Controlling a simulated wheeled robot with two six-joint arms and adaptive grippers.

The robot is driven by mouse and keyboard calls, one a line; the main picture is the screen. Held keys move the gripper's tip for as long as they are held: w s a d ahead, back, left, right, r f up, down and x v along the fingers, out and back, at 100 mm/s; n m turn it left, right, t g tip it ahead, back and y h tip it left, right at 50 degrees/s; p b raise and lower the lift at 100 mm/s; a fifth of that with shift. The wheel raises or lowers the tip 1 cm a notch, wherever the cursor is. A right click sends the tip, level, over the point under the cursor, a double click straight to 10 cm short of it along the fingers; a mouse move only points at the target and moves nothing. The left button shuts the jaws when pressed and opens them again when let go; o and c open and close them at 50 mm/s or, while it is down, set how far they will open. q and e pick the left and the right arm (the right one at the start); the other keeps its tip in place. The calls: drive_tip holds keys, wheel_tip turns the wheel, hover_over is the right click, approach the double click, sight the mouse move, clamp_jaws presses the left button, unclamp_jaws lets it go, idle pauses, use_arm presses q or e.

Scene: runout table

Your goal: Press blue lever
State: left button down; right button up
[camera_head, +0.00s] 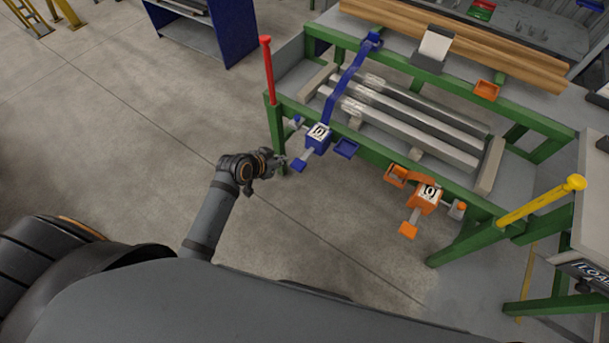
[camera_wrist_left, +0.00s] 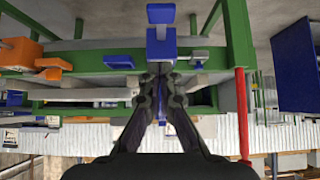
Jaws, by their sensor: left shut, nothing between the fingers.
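The blue lever (camera_head: 299,165) is a small blue paddle on a grey stem, hanging low from a blue box (camera_head: 318,137) with a white label on the green table frame. In the left wrist view, which looks upside down, a blue paddle (camera_wrist_left: 161,13) shows at the top with a blue block (camera_wrist_left: 161,45) below it. My left gripper (camera_head: 281,161) is just left of the lever in the head view, seemingly apart from it. Its fingers are together and empty; they also show in the wrist view (camera_wrist_left: 160,72). My right gripper is out of view.
A red post (camera_head: 267,70) rises at the table's left corner, close to my left gripper. A blue tray (camera_head: 346,149) sits right of the blue box. An orange box (camera_head: 426,198) with its own orange paddle (camera_head: 408,230) is farther right.

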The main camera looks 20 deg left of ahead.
use_arm(q)
drive_tip(key=b, duration=0.1)
hover_over(300, 162)
drive_tip(key=s, duration=0.3)
drive_tip(key=f, duration=0.7)
drive_tip(key=shift+w+a+f, duration=0.15)
drive_tip(key=shift+w+a, duration=0.1)
drive_tip(key=shift+a, duration=0.1)
wheel_tip(300, 162, down, 3)
drive_tip(key=shift+s+r+b, duration=0.1)
drive_tip(key=shift+r+b, duration=0.1)
drive_tip(key=shift+b, duration=0.1)
drive_tip(key=shift+f, duration=0.5)
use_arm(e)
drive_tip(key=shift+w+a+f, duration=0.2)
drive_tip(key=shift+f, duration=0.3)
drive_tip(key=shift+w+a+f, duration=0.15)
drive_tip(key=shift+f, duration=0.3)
use_arm(q)
drive_tip(key=shift+a+f, duration=0.1)
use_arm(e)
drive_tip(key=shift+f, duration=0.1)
